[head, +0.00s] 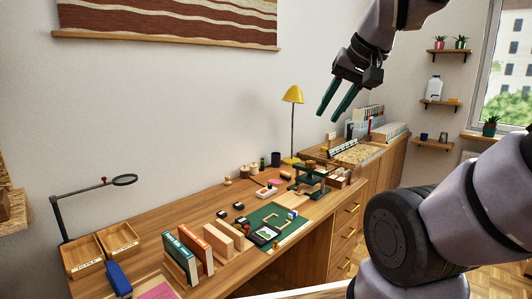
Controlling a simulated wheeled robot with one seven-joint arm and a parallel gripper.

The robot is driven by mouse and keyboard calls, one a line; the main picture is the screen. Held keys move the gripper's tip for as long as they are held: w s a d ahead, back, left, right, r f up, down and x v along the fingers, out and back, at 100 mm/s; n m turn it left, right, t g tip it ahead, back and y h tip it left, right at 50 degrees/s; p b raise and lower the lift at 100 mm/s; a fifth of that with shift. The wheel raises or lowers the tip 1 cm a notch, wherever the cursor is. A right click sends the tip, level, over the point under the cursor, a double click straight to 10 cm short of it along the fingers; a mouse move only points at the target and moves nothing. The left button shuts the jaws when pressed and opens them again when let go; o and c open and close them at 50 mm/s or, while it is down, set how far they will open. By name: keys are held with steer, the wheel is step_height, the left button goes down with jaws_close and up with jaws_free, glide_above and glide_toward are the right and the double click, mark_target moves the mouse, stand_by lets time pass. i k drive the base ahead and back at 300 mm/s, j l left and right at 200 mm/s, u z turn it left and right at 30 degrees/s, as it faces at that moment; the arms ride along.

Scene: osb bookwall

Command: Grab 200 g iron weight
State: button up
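My gripper (328,115) is high above the right part of the desk, in front of the white wall. Its two green fingers point down and left, stand apart and have nothing between them. I cannot pick out the 200 g iron weight for certain. Several small dark objects (239,206) lie on the wooden desk (190,225) left of the green mat, too small to identify. A dark cylinder (276,159) stands at the back near the lamp; I cannot tell what it is. My gripper is well above all of these and touches none.
A green mat (289,236) with small items lies mid-desk. Books (180,258), wooden trays (119,238) and a magnifier arm (90,190) crowd the left. Air around my gripper is clear.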

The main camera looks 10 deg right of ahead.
mark_target(221, 214)
steer(key=u, duration=0.3)
steer(key=i+l+u, duration=0.2)
steer(key=l+u, duration=0.2)
steer(key=i+l+u, duration=0.2)
steer(key=u, duration=0.15)
steer(key=i+l, duration=0.15)
steer(key=l, duration=0.3)
steer(key=i+l+u, duration=0.1)
steer(key=l, duration=0.35)
steer(key=i+l, duration=0.15)
steer(key=l, duration=0.3)
steer(key=u, duration=0.05)
